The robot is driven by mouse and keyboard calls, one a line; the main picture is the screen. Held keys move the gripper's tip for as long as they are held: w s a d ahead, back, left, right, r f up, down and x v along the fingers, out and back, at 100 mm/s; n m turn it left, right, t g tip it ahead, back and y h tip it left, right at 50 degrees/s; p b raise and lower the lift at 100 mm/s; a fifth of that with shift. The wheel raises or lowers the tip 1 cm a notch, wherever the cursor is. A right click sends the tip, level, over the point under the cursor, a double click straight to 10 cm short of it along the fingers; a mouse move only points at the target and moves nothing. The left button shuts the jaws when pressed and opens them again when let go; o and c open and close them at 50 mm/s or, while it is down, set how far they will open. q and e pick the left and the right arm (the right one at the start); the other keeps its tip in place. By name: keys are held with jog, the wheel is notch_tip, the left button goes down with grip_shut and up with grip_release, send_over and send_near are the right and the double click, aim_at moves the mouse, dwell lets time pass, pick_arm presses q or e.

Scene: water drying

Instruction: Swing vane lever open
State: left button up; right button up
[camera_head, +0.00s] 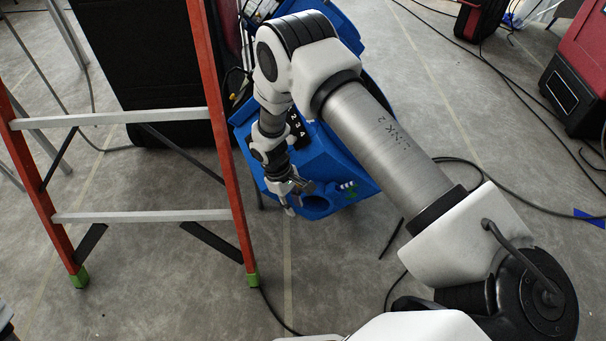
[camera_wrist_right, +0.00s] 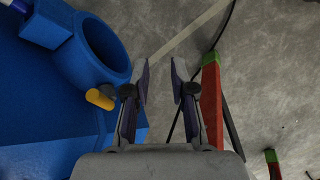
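A blue machine (camera_head: 335,165) stands on the floor at the middle of the head view, partly hidden behind my right arm. It has a round blue ring-shaped opening (camera_wrist_right: 118,50), which shows at the left of the right wrist view. A short yellow rounded peg (camera_wrist_right: 100,99) sticks out beside that ring; it may be the vane lever, but I cannot be sure. My right gripper (camera_head: 290,200) is at the machine's near side. In the wrist view its fingers (camera_wrist_right: 161,75) are apart with nothing between them, and the peg lies left of them, outside the gap. My left gripper is not seen.
A stepladder with orange rails (camera_head: 218,140) stands left of the machine, close to my right arm; its leg (camera_wrist_right: 211,105) also shows right of the fingers. A black panel (camera_head: 140,60) is behind it. Cables (camera_head: 500,170) cross the floor. Red equipment (camera_head: 580,65) stands far right.

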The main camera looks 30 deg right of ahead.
aim_at(300, 186)
jog(key=w+d+r+h, duration=0.2)
jog(key=w+d+r, duration=0.1)
jog(key=w+r, duration=0.45)
jog(key=shift+n+g, duration=0.3)
jog(key=shift+g, duration=0.1)
jog(key=b+x, duration=0.1)
jog(key=x, duration=0.4)
jog(key=b+x, duration=0.1)
jog(key=x, duration=0.1)
jog(key=shift+s+f+b, duration=0.2)
jog(key=shift+s+b, duration=0.15)
jog(key=shift+s, duration=0.1)
grip_shut()
